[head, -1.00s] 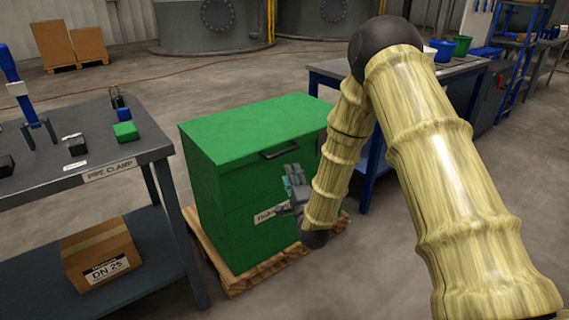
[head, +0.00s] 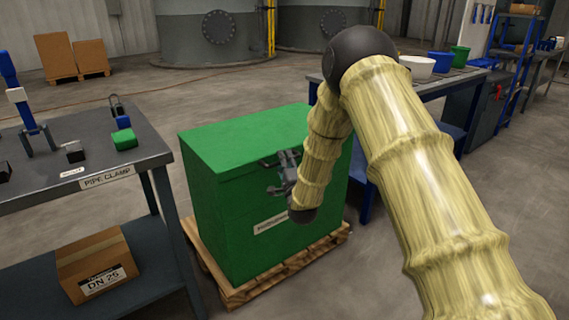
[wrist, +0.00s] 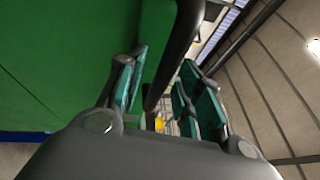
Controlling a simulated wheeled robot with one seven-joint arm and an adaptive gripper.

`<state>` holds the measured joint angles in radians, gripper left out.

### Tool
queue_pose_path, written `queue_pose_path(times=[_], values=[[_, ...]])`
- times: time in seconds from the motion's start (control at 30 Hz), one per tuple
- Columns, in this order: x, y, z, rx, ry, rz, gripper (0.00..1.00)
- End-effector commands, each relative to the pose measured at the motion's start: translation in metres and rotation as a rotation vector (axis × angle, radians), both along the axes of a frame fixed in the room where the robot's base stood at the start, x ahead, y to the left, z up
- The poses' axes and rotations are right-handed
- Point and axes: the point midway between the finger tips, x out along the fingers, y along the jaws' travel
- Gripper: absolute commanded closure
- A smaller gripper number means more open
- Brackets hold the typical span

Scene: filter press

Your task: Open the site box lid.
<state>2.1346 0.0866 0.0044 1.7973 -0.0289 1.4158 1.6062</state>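The green site box (head: 235,220) stands on a wooden pallet, with its green lid (head: 240,135) closed. A dark bar handle (head: 266,162) is at the lid's front edge, partly hidden by my gripper. My gripper (head: 284,160) is at the handle, in front of the box. In the wrist view its teal-padded fingers (wrist: 164,75) are apart, and the dark handle bar (wrist: 182,35) runs between them. I cannot tell whether either finger touches the bar. The box's green front (wrist: 50,60) fills the left of the wrist view.
A grey bench (head: 85,150) with a pipe clamp label and small parts stands close on the left. A cardboard box (head: 95,265) sits on its lower shelf. Another bench (head: 425,82) with bowls and bins is behind my arm. The floor in front is open.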

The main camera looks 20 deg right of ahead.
Motion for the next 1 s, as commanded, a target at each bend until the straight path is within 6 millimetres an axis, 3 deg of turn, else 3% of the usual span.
queue_pose_path(times=[0.3, 0.5, 0.8, 1.0], values=[[0.002, 0.000, 0.000, 0.000, 0.001, 0.000, 0.65], [0.002, 0.000, 0.000, 0.000, 0.001, 0.000, 1.00], [0.001, -0.001, 0.002, -0.001, 0.003, -0.002, 1.00], [-0.002, -0.012, 0.015, -0.008, 0.020, -0.013, 1.00]])
